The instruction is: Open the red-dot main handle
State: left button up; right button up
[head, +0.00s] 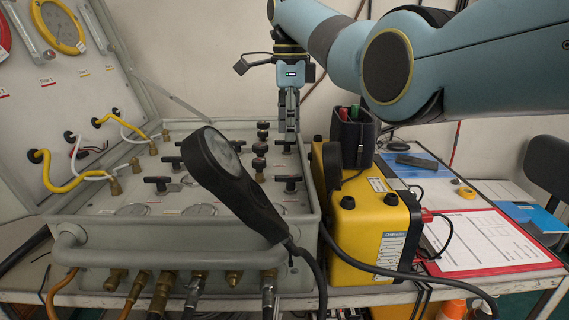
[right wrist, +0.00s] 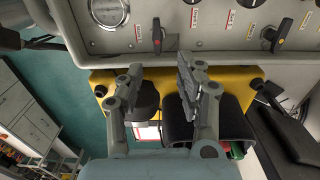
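The grey panel (head: 225,207) carries several black T-handles. The right wrist view shows two along its near edge: a handle with a small orange-red mark on it (right wrist: 279,36), and a plain-looking black handle (right wrist: 156,36) left of it. I cannot tell for certain which one is the red-dot main handle. In the head view, one black handle (head: 288,183) stands at the panel's right side. My right gripper (head: 289,128) points down over the panel's back right corner. Its fingers (right wrist: 158,82) are apart with nothing between them in the right wrist view. My left gripper is out of view.
A yellow box (head: 366,235) with a black pouch (head: 352,140) stands against the panel's right side. A red clipboard (head: 485,240) lies on the table at right. Yellow hoses (head: 62,182) run along the left.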

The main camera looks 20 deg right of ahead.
send_over(290, 176)
notch_tip(290, 176, down, 4)
jog(key=shift+s+f, duration=0.1)
jog(key=shift+f, duration=0.15)
jog(key=f, duration=0.4)
jog(key=shift+w+f, duration=0.2)
jog(key=shift+f, duration=0.55)
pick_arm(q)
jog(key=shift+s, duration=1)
pick_arm(e)
grip_shut()
